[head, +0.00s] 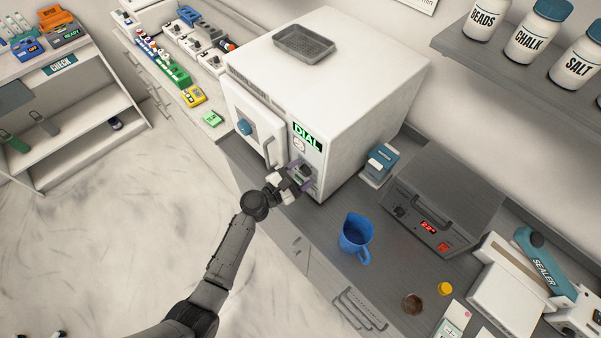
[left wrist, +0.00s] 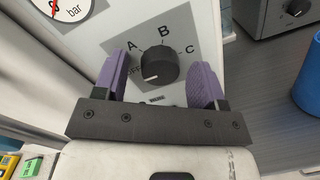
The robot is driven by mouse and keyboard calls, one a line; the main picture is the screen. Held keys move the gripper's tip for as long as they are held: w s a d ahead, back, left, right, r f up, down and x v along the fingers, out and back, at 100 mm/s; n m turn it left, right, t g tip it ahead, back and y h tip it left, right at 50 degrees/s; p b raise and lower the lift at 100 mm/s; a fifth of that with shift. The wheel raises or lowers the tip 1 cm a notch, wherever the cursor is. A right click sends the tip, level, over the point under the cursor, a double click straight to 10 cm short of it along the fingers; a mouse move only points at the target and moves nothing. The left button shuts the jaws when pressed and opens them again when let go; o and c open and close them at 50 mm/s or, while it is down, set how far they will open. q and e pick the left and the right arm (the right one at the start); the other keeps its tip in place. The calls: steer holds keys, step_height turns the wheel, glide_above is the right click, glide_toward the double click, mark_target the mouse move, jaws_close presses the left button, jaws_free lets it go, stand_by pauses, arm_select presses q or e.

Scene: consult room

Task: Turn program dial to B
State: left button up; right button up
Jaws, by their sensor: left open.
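The program dial (left wrist: 159,64) is a dark round knob on the light front panel of the white autoclave-like machine (head: 345,90). Letters A, B and C run around its upper side, with B at the top, and a small OFF-like label sits at its left. A pale mark on the knob points to the lower left, not at B. My left gripper (head: 297,172) is at the panel under the green DIAL sign (head: 307,137). In the left wrist view its purple fingers (left wrist: 159,84) are open on either side of the dial, with gaps visible. My right gripper is not in view.
A pressure gauge (left wrist: 66,6) is above left of the dial. A blue box (head: 380,163), blue jug (head: 355,238) and grey heater-like unit (head: 440,205) stand to the right on the counter.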

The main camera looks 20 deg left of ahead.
arm_select(q)
steer(key=c, duration=0.9)
steer(key=shift+c, duration=0.2)
